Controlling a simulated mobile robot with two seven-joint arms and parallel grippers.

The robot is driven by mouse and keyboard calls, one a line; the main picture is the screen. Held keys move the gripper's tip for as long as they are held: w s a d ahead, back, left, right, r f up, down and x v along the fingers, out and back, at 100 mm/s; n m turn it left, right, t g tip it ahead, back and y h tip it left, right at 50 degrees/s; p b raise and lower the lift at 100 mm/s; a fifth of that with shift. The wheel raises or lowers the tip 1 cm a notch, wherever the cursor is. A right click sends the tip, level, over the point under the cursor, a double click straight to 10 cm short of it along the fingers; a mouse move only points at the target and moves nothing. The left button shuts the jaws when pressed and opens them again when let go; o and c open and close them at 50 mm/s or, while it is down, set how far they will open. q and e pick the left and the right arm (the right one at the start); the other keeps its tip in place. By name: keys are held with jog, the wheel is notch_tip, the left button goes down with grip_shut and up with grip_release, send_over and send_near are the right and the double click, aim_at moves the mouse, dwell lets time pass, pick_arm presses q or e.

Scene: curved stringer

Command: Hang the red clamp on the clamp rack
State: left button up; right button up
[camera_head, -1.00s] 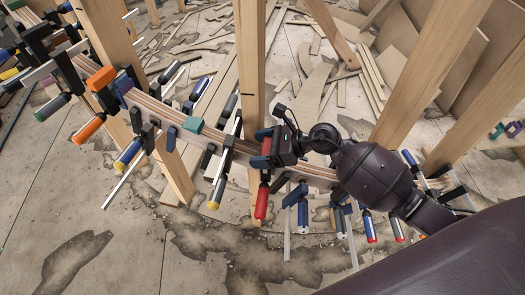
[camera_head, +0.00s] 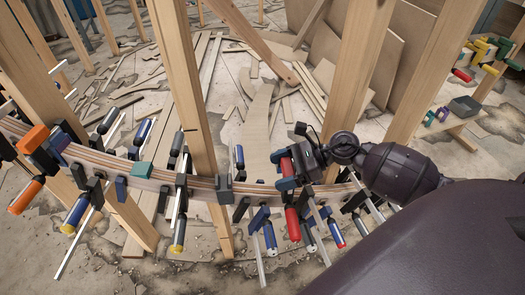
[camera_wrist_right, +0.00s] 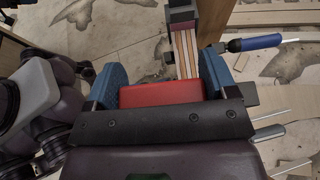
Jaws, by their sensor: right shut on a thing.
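My right gripper (camera_head: 288,168) is shut on the red clamp (camera_head: 292,222), whose red handle hangs down in the head view. In the right wrist view, the clamp's red body (camera_wrist_right: 160,93) sits between the two blue fingers (camera_wrist_right: 160,86). The clamp overlaps the curved laminated stringer (camera_head: 150,172) in the head view; any gap between them is hard to judge. At the far upper right, several coloured clamps (camera_head: 487,66) are gathered on what may be the clamp rack, whose frame is unclear. My left gripper is not in view.
Several blue-handled clamps (camera_head: 270,238) and an orange one (camera_head: 26,194) line the stringer. Scrap strips litter the floor.

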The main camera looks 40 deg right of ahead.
jog(key=shift+s+d+r, duration=0.1)
jog(key=shift+s+d, duration=0.15)
jog(key=shift+d, duration=0.2)
